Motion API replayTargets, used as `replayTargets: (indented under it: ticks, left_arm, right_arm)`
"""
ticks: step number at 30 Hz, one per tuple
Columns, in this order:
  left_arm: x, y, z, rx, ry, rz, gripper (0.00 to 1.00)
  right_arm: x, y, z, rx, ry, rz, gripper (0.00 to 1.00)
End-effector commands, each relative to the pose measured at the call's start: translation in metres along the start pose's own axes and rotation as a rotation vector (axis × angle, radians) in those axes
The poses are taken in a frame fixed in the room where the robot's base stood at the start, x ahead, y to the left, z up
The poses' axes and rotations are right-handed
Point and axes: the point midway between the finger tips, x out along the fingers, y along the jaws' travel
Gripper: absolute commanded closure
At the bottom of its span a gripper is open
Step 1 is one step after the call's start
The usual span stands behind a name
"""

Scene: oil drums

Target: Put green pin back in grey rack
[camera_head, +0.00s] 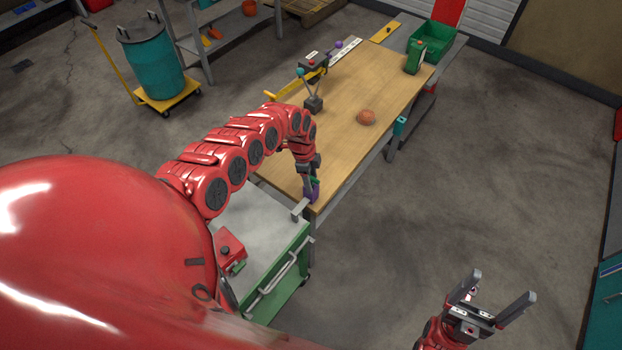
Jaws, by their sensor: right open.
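My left gripper (310,184) points down at the near corner of the wooden table. A small green piece (315,181) shows at its fingertips, just above a purple piece (311,194). I cannot tell whether the green piece is the pin or whether the fingers are closed on it. A light grey bracket-like piece (300,209) is beside them at the table edge; I cannot tell if it belongs to the grey rack. My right gripper (503,286) is open and empty over the floor at the lower right.
Floor at right is clear.

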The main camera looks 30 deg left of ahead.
Motion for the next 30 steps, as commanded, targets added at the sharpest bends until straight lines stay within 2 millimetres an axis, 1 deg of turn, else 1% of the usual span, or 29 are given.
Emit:
replayTargets:
  ticks: [1,9,19,30]
  left_arm:
    - [0.0,0.0,0.0,0.0,0.0,0.0,0.52]
    - [0.0,0.0,0.0,0.0,0.0,0.0,1.0]
    - [-0.002,0.0,0.0,0.0,0.0,-0.001,1.0]
    - [-0.014,-0.001,-0.002,0.0,0.0,-0.001,1.0]
  right_arm:
    - [0.0,0.0,0.0,0.0,0.0,0.0,0.14]
    - [0.0,0.0,0.0,0.0,0.0,0.0,0.14]
    - [0.001,0.0,0.0,0.0,0.0,0.0,0.14]
    - [0.013,0.001,-0.002,0.0,0.0,0.0,0.14]
